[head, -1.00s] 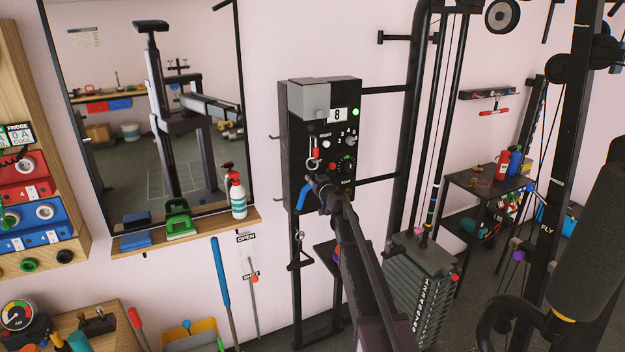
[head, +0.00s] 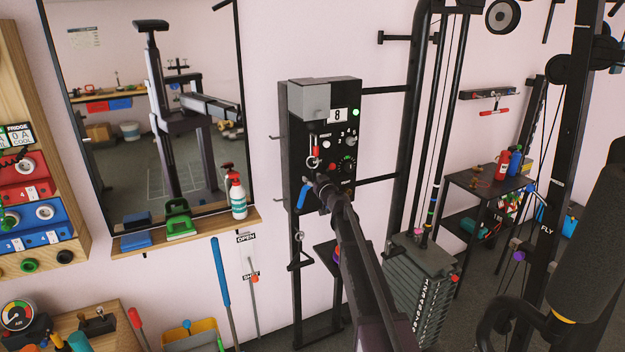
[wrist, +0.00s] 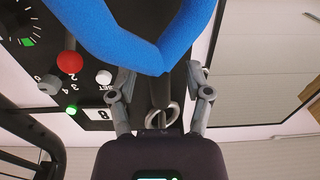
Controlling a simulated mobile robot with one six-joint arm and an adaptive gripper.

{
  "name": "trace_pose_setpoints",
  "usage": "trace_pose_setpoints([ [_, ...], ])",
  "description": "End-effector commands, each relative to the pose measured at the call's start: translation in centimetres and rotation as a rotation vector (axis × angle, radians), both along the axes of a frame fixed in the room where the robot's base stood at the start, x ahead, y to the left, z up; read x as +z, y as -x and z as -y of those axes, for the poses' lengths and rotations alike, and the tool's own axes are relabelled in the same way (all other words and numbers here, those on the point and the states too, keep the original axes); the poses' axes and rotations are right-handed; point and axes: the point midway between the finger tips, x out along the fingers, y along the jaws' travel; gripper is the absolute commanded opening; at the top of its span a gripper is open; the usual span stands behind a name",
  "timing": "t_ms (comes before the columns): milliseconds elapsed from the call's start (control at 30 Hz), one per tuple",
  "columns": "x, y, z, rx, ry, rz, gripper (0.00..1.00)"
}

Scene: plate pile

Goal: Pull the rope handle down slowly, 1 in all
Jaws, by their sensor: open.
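A blue, bent piece, which I take to be the rope handle (head: 301,194), hangs in front of the black control box, at the left of my gripper (head: 318,186). In the wrist view the blue handle (wrist: 150,45) fills the top as a thick V. Its lowest point lies between the two fingertips of my gripper (wrist: 160,75) in the picture. The fingers are apart, and I cannot tell whether they touch it. A dark strap (wrist: 158,90) shows behind the V, with metal rings (wrist: 170,115) near it.
The black control box (head: 292,130) has knobs, lights and a number 8. A weight stack (head: 420,290) and black frame stand right of my arm. A mirror (head: 100,140) and a shelf with a spray bottle (head: 236,195) are at the left.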

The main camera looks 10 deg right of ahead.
Motion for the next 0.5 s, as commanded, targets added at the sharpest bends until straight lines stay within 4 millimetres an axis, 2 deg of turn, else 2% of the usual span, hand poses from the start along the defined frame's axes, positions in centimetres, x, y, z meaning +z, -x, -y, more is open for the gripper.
trace_pose_setpoints([
  [267,0.0,2.5,0.7,-0.001,0.000,0.000,0.64],
  [500,0.0,6.2,1.9,-0.001,0.000,0.000,0.64],
])
